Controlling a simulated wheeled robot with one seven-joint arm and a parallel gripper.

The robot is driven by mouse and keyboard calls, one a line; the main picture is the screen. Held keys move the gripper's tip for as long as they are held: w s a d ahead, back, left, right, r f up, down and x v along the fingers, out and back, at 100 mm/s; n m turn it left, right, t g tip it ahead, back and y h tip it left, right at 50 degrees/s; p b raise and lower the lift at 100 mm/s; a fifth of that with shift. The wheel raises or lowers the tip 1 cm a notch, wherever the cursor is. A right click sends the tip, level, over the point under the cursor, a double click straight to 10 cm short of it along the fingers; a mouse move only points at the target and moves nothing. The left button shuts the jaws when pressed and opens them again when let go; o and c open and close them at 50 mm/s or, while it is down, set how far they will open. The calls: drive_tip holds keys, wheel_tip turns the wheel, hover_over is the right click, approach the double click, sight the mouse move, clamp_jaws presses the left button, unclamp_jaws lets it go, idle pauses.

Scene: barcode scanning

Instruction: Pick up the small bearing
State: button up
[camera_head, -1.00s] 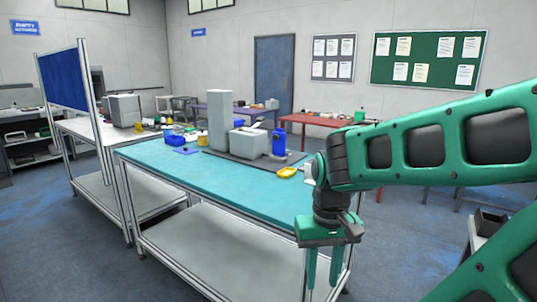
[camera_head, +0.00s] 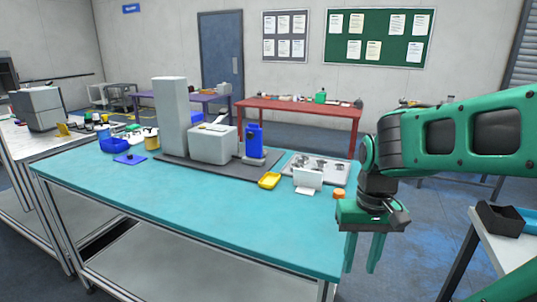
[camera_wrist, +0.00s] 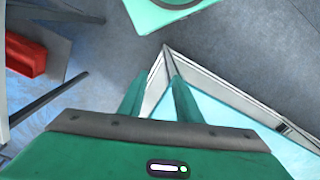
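A light grey tray (camera_head: 343,181) lies at the right end of the turquoise workbench (camera_head: 215,205). Several small metal parts (camera_head: 318,163) sit on it, too small to tell which is the small bearing. A small white card stands at the tray's front edge. My gripper (camera_head: 362,262) hangs pointing down just off the bench's right front corner, apart from the tray and empty. Its two green fingers are spread, with a gap between them in the wrist view (camera_wrist: 158,90). No bearing shows in the wrist view.
A blue bin (camera_head: 114,145) is farther left. The bench front is clear. A side table with a dark bin (camera_head: 497,219) stands right.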

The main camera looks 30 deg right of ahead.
sight(266, 157)
drive_tip(key=shift+o, duration=0.4)
